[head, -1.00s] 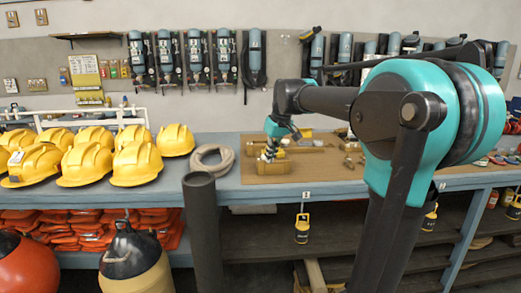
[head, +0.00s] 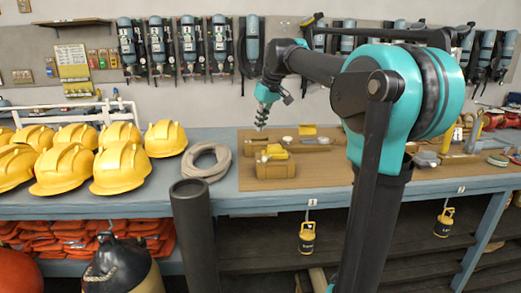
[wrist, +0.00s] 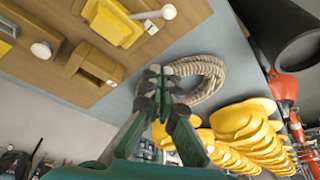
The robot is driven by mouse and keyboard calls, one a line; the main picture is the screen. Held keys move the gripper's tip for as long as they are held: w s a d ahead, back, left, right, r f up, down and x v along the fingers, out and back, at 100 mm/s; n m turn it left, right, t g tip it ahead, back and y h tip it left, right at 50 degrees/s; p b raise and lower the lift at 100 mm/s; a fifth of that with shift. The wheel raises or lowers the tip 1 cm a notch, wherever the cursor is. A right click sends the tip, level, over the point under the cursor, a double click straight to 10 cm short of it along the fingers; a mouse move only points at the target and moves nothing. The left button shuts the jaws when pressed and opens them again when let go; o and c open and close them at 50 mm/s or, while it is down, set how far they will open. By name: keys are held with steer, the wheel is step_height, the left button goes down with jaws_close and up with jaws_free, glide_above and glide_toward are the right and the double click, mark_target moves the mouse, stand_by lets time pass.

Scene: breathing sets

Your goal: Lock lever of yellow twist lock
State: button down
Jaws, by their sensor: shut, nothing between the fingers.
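The yellow twist lock (head: 272,152) sits on the brown board near its front left corner. In the wrist view it is a yellow block (wrist: 113,22) at the top, with a pale lever (wrist: 150,15) ending in a round white knob. The exact lever angle is hard to tell. My gripper (head: 261,126) points down above and behind the lock, apart from it and touching nothing. In the wrist view its fingertips (wrist: 154,72) are together and empty, with the lock off to the upper left.
A brown slotted block (wrist: 97,65) and several fittings share the board (head: 330,178). A coiled rope (head: 207,160) lies left of the board. Yellow helmets (head: 120,168) crowd the bench's left. A dark upright pipe (head: 193,240) stands in front.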

steer(key=shift+f, duration=0.1)
step_height(320, 180, down, 10)
steer(key=shift+s, duration=0.2)
stand_by(0.7)
steer(key=shift+d, duration=0.2)
